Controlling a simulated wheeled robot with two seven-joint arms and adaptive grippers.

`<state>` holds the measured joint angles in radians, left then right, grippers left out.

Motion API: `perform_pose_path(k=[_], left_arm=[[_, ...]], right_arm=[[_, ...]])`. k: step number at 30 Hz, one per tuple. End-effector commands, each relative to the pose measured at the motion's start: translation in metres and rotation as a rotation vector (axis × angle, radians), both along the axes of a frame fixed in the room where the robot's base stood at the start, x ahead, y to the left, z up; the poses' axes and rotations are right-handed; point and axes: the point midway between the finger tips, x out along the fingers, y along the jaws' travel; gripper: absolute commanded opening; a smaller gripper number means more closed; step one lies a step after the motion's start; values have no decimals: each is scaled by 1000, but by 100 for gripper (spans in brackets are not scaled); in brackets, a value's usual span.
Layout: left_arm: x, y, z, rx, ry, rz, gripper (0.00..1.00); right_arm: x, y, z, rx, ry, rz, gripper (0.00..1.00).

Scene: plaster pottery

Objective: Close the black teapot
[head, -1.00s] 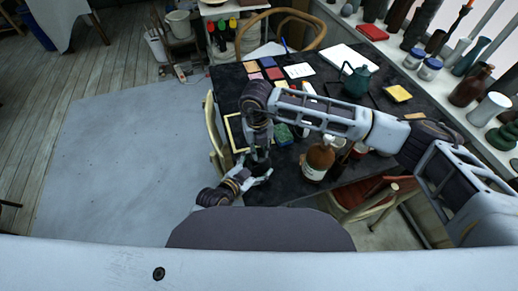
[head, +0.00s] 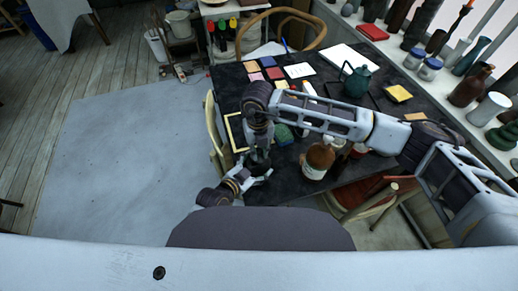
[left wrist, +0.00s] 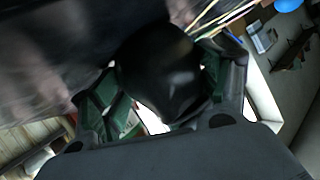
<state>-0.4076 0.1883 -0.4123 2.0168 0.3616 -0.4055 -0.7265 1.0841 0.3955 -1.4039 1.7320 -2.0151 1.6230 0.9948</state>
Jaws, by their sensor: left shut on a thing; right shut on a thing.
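The black teapot (head: 260,169) is a small dark shape at the table's near left edge in the head view. In the left wrist view its smooth round black body (left wrist: 165,72) sits between the fingers. My left gripper (head: 252,177) is shut on it, and its fingers also show on both sides in the left wrist view (left wrist: 160,105). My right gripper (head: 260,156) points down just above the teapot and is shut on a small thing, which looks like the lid. The fingers and dark colours hide the lid and the opening, so I cannot tell whether they touch.
A chair (head: 213,130) stands at the left edge. The floor to the left is clear.

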Motion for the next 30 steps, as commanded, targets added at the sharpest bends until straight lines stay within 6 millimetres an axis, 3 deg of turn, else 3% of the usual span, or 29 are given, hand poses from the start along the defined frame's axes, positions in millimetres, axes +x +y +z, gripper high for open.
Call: perform_pose_path(k=[1,23,24,25,30], left_arm=[[-2,-8,7,-7,-15,-13,33],[-2,-8,7,-6,-16,-13,33],[-2,-8,7,-6,-16,-13,33],[-2,-8,7,-6,-16,-13,33],[-2,-8,7,-7,-15,-12,33]], right_arm=[[-3,3,-7,6,4,2,0],[-4,1,-12,4,8,-1,0],[-4,1,-12,4,8,-1,21],[-4,1,-12,4,8,-1,24],[-4,1,-11,5,8,-1,27]])
